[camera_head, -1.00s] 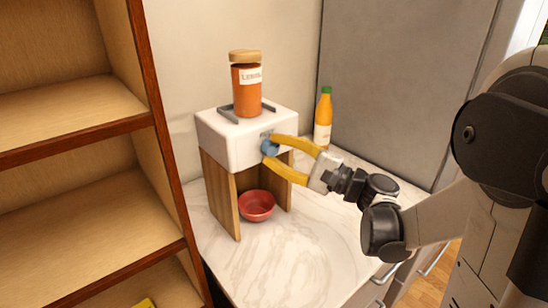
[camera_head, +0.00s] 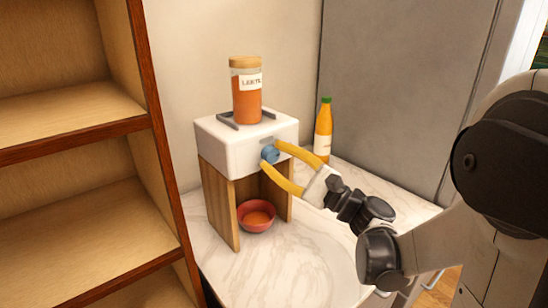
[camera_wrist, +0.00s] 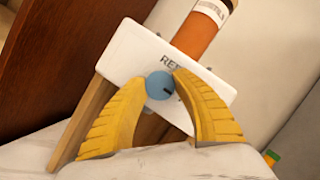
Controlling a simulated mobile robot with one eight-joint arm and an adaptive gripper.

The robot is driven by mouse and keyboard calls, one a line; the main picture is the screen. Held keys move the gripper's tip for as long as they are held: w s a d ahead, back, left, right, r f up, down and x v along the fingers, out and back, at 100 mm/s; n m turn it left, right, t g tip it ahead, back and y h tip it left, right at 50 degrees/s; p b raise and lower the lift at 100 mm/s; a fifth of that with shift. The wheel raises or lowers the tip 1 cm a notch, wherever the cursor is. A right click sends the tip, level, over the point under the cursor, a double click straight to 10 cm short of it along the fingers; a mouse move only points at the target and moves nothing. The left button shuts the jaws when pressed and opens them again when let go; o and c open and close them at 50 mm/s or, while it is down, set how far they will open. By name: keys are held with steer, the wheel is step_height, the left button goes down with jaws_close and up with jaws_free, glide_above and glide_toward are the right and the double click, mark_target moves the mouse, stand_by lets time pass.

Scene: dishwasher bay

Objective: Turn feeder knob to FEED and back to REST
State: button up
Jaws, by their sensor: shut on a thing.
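The feeder is a white box (camera_head: 225,145) on wooden legs, with an upright jar (camera_head: 247,100) on top. The jar is clear at its top and orange below. The blue round knob (camera_head: 269,154) is on the feeder's front. My gripper (camera_head: 271,155) is shut on the knob, its yellow fingers on either side. In the wrist view the knob (camera_wrist: 159,87) carries a dark mark toward its lower right. Lettering starting "RE" shows above it, partly hidden by a finger.
An orange bottle with a green cap (camera_head: 323,135) stands behind my gripper on the marble counter (camera_head: 300,255). A wooden shelf (camera_head: 70,110) is close on the left. A grey panel (camera_head: 400,90) rises behind. The counter's front is clear.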

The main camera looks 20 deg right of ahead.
steer(key=o, duration=1.2)
steer(key=v, duration=1.2)
